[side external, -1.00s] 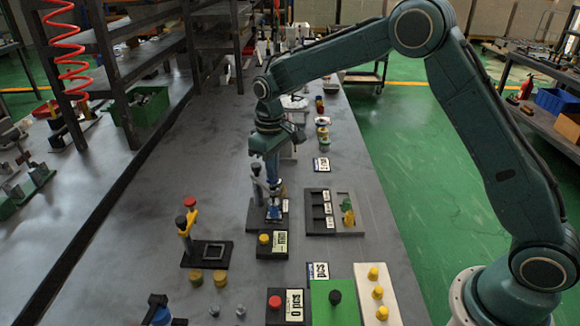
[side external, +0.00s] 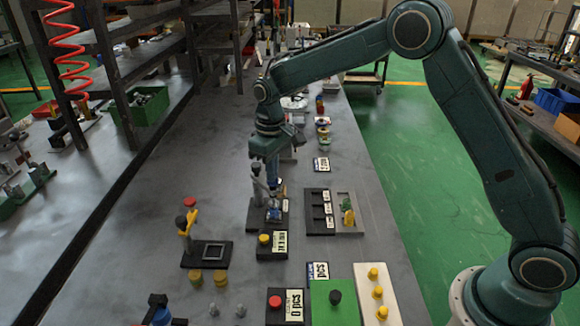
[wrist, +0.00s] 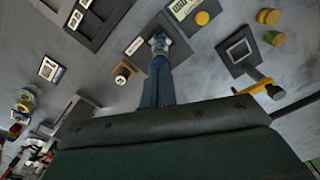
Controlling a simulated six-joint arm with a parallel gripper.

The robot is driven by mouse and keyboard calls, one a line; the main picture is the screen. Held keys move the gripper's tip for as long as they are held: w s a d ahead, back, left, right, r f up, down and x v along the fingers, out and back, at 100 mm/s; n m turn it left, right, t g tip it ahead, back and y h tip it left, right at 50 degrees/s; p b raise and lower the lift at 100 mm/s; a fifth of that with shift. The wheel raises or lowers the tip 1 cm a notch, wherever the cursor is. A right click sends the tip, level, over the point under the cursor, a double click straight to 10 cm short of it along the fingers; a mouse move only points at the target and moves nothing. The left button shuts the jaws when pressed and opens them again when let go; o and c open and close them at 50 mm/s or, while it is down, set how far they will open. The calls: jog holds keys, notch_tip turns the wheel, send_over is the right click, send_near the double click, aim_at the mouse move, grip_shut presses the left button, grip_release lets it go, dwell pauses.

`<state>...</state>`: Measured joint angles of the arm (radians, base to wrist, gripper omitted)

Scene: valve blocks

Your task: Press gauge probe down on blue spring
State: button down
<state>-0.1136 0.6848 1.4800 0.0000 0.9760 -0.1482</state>
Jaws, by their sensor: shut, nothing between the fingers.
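The spring gauge stand (side external: 254,214) is a dark base with a grey upright post, left of centre on the table in the side view. A small blue part, apparently the blue spring (side external: 274,213), sits on this base. My gripper (side external: 272,186) is shut and empty, pointing down just above the blue part and beside the post. In the wrist view my shut fingers (wrist: 160,62) reach toward the blue part and cover much of it. The probe itself is hidden behind my fingers, and I cannot tell whether they touch it.
A black box with a yellow button and label (side external: 272,244) sits in front of the stand. A yellow-armed fixture (side external: 190,225) stands to the left. A black slotted tray (side external: 318,211) lies to the right. Clear table lies at far left.

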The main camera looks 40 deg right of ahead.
jog(key=shift+r, duration=1.3)
jog(key=shift+r, duration=0.15)
jog(key=shift+s+r, duration=0.15)
jog(key=shift+r, duration=0.05)
jog(key=s+d+r+m+t, duration=0.1)
jog(key=s+d+r+t, duration=0.25)
jog(key=s+r, duration=1.1)
jog(key=s+d+m+t, duration=0.2)
jog(key=s, duration=1.8)
jog(key=shift+d+f, duration=0.25)
jog(key=shift+f, duration=0.15)
